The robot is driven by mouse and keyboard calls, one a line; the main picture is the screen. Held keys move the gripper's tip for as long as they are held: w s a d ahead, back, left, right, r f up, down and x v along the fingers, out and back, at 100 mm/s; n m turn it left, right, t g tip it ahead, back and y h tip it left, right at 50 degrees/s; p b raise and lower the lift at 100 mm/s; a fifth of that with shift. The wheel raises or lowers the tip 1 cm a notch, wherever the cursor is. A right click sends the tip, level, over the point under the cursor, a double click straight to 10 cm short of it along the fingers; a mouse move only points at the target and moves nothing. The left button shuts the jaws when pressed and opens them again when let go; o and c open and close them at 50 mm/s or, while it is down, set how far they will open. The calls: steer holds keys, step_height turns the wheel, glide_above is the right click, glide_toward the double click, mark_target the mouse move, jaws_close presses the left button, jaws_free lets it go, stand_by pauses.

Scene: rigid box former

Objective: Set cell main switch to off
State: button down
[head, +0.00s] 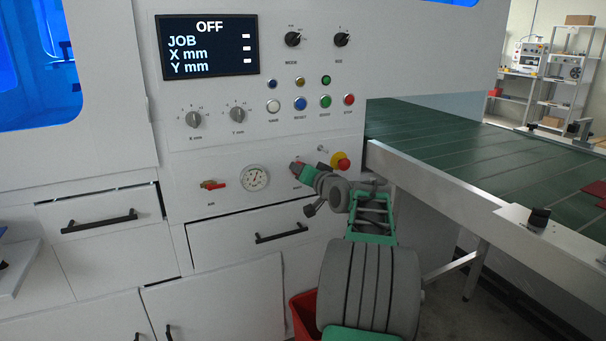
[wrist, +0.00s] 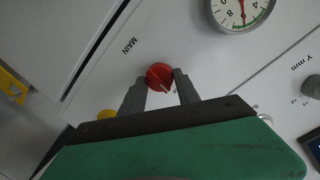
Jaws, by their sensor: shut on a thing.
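The cell main switch is a round red knob (wrist: 159,75) with a pale pointer line, beside the label MAIN on the white panel. In the head view the red knob (head: 296,167) is partly hidden by my gripper (head: 303,173). In the wrist view my gripper (wrist: 161,82) has one finger on each side of the knob and is shut on it. The pointer line slants across the knob; the position markings are too small or covered to read. The display (head: 209,47) reads OFF above JOB, X mm and Y mm.
A red and yellow emergency stop button (head: 341,162) sits just right of my gripper. A pressure gauge (head: 254,178) and a red lever valve (head: 212,185) are to the left. A drawer handle (head: 281,233) is below, and a green conveyor (head: 470,150) extends right.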

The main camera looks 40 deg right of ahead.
steer(key=shift+f, duration=0.1)
steer(key=c, duration=0.9)
jaws_free()
steer(key=shift+s, duration=0.1)
steer(key=p+v, duration=0.1)
steer(key=v, duration=0.6)
steer(key=shift+s+a, duration=0.1)
steer(key=shift+s, duration=0.15)
